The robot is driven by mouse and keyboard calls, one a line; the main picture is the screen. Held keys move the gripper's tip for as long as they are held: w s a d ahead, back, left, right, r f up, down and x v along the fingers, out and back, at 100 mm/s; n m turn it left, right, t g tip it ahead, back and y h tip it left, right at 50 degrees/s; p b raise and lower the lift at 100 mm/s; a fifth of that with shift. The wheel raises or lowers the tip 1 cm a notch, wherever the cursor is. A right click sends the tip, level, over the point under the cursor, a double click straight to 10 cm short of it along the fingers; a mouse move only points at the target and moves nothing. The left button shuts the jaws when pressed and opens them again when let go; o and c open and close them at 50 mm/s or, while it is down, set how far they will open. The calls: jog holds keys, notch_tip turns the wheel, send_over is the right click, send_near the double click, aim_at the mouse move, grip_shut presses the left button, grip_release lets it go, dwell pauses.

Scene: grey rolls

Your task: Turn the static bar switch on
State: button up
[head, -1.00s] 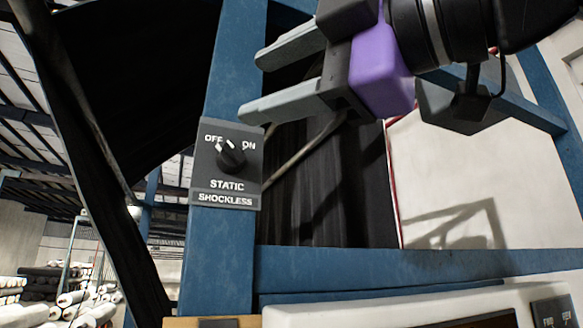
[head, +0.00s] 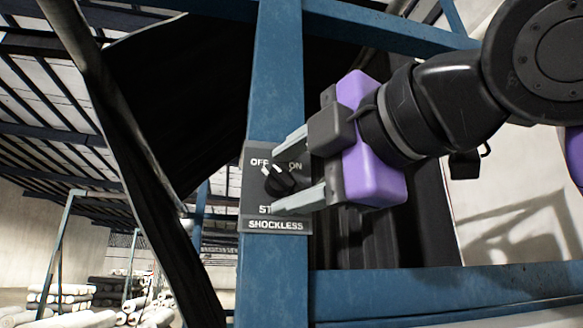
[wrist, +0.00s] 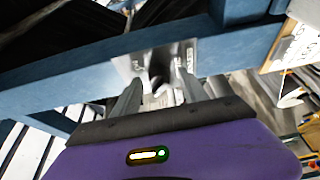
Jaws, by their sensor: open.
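The static bar switch is a black rotary knob (head: 279,180) on a dark plate (head: 255,212) fixed to a blue upright post. The plate reads OFF at upper left, ON at upper right and SHOCKLESS below. The knob's white mark points up and left, toward OFF. My gripper (head: 288,172) is open, with one finger above and one below the knob at the plate. In the wrist view the knob (wrist: 156,82) lies between the two fingertips. I cannot tell whether the fingers touch it.
The blue post (head: 275,80) runs up behind the plate, and a blue crossbeam (head: 440,290) crosses below. Dark fabric (head: 165,85) hangs at the left behind a slanted pole. Pale rolls (head: 60,292) are stacked far off at lower left.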

jog(key=shift+c, duration=0.4)
grip_shut()
